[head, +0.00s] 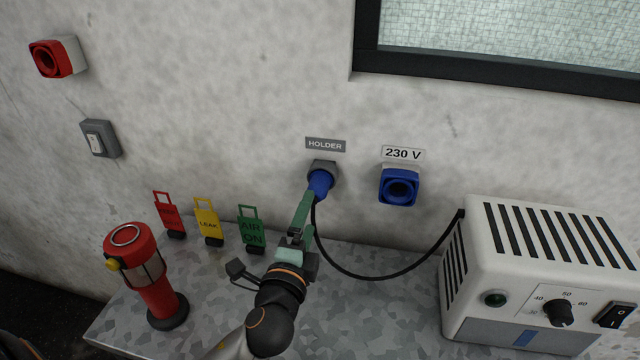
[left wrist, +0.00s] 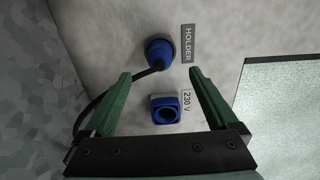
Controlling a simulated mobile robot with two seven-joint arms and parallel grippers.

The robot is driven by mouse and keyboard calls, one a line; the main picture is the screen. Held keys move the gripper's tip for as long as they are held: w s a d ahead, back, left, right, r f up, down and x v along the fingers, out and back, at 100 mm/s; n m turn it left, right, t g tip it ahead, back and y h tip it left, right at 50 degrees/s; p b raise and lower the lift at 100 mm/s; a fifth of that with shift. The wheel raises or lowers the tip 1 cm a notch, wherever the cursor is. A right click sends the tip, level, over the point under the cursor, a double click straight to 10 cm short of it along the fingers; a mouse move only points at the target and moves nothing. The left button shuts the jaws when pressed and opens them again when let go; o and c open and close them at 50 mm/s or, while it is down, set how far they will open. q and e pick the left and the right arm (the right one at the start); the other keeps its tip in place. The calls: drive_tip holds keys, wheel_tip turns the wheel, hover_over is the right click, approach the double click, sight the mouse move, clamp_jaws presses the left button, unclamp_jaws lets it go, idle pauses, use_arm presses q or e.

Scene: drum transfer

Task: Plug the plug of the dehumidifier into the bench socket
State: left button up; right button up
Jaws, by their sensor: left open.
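The blue plug (head: 320,184) sits in the grey holder (head: 323,167) on the wall, under the HOLDER sign. In the left wrist view the plug (left wrist: 158,50) lies ahead of the fingertips. A black cable (head: 375,277) runs from it to the white dehumidifier (head: 540,265) on the bench. The blue 230 V socket (head: 399,187) is on the wall right of the holder, its opening empty; it also shows in the left wrist view (left wrist: 165,109). My left gripper (head: 303,208) is open and empty, just short of the plug. My right gripper is out of view.
Red, yellow and green tags (head: 208,222) stand at the bench's back left. A red lantern-like device (head: 150,275) stands at front left. A light switch (head: 100,139) and a red wall fitting (head: 57,57) are at left; a window (head: 500,40) is above right.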

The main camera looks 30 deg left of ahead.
sight(315, 199)
use_arm(q)
drive_tip(key=shift+x, duration=4.55)
drive_tip(key=shift+p, duration=0.35)
clamp_jaws()
drive_tip(key=shift+s, duration=0.15)
drive_tip(key=shift+v, duration=2.85)
